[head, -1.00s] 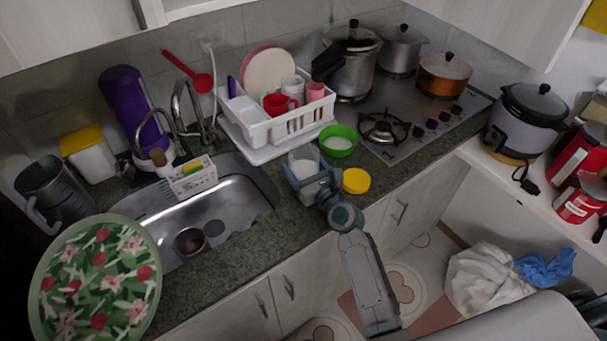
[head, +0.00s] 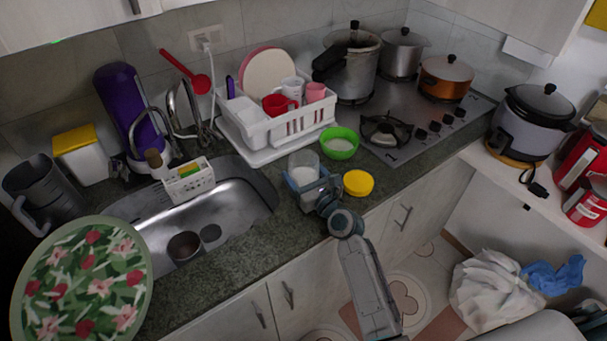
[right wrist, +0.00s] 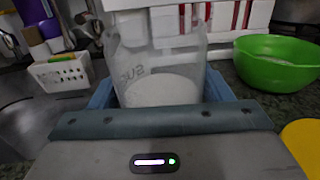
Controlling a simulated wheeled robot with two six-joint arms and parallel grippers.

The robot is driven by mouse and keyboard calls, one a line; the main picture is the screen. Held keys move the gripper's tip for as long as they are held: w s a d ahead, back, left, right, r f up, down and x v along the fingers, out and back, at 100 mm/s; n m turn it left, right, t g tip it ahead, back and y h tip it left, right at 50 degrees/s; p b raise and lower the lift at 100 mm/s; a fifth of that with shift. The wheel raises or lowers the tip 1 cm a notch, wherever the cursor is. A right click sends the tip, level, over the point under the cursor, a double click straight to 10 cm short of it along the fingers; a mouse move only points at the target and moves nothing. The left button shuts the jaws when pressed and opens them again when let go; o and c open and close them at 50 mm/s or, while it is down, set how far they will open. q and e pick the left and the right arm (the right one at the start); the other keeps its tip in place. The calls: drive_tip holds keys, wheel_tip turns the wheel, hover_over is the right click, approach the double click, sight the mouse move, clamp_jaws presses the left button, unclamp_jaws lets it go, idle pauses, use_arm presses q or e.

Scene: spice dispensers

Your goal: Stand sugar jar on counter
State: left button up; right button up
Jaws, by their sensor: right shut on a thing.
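The sugar jar (head: 303,166) is a clear jar partly filled with white sugar. It stands upright at the counter (head: 272,236) beside the sink. My right gripper (head: 304,184) is shut around its lower part. In the right wrist view the jar (right wrist: 158,65) shows lettering on its glass, and the blue fingers of my right gripper (right wrist: 158,100) flank it. The jar's base is hidden by the gripper, so I cannot tell whether it touches the counter. My left gripper is not in view.
The sink (head: 240,195) is to the left. The counter's front edge is near the gripper.

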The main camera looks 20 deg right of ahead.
drive_tip(key=o, duration=1.4)
drive_tip(key=shift+f, duration=0.1)
drive_tip(key=shift+o, duration=0.2)
drive_tip(key=shift+r, duration=0.2)
drive_tip(key=shift+s+d+f, duration=0.1)
drive_tip(key=shift+s+f, duration=0.05)
drive_tip(key=shift+s, duration=0.2)
drive_tip(key=v, duration=1.1)
drive_tip(key=shift+s+d+b, duration=0.1)
drive_tip(key=shift+s+b, duration=0.1)
drive_tip(key=shift+b, duration=0.15)
